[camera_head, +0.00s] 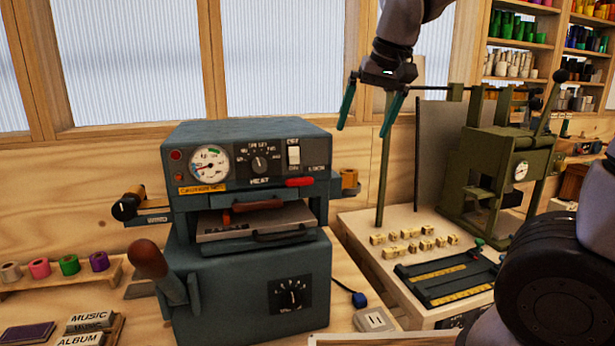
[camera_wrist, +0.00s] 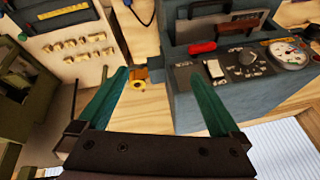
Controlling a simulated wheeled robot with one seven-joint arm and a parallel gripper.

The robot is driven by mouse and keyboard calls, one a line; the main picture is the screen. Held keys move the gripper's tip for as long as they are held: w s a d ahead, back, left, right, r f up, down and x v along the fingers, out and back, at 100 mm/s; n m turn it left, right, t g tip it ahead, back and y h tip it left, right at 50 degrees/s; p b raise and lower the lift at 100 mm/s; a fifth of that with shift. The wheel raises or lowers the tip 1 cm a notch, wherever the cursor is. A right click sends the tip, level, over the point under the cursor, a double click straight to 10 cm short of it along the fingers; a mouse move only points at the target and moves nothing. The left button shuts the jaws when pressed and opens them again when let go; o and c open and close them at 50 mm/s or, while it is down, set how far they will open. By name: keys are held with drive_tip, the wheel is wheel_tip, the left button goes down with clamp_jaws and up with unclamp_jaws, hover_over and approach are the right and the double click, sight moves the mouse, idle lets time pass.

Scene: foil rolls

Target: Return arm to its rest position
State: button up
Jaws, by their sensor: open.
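My gripper (camera_head: 369,112) hangs in the air at the upper middle of the head view, in front of the window and wooden wall, right of and above the foil machine (camera_head: 250,230). Its two green fingers are spread apart with nothing between them. The wrist view also shows my gripper (camera_wrist: 160,105), with the fingers wide apart and a gap of wood and a small brass roll seen beyond. My arm comes in from the top of the head view, and part of it is out of frame.
Foil rolls (camera_head: 70,265) stand in a wooden rack at left. Books (camera_head: 85,322) lie below them. A green press (camera_head: 495,165) and small type blocks (camera_head: 415,243) are on a pale bench at right. Shelves (camera_head: 520,45) hold more rolls behind. The air around my gripper looks clear.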

drive_tip(key=s+d+r+m+t, duration=0.1)
drive_tip(key=s+d+m+t, duration=0.2)
drive_tip(key=s+d, duration=0.5)
drive_tip(key=d+m, duration=0.1)
drive_tip(key=d, duration=0.4)
drive_tip(key=shift+s+d+r+m, duration=0.15)
drive_tip(key=shift+r+m, duration=0.25)
